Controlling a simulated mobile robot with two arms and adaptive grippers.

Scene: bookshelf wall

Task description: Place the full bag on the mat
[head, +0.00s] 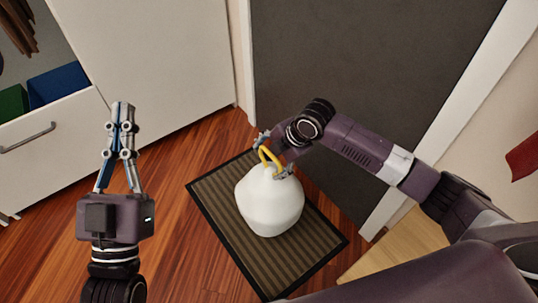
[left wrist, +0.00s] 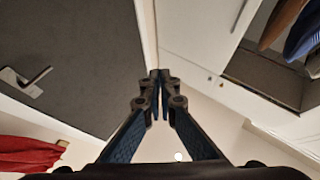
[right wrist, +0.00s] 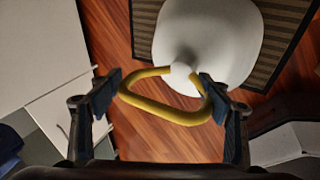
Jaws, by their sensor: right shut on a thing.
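The full bag (head: 270,205) is white and rounded, with a yellow loop handle (head: 268,158). My right gripper (head: 273,155) is shut on the handle, above the bag. The right wrist view shows the handle (right wrist: 180,116) between its two fingers and the white bag (right wrist: 210,40) beyond. The mat (head: 225,205) is striped brown with a black border and lies on the floor before the dark door. In the head view the bag is over the mat's middle; I cannot tell whether it touches it. My left gripper (head: 123,108) is shut and empty, off to the left.
A dark grey door (head: 370,60) in a white frame stands behind the mat. A white cabinet (head: 150,50) and an open drawer (head: 45,135) with blue and green bins are on the left. Bare wooden floor (head: 180,240) lies left of the mat.

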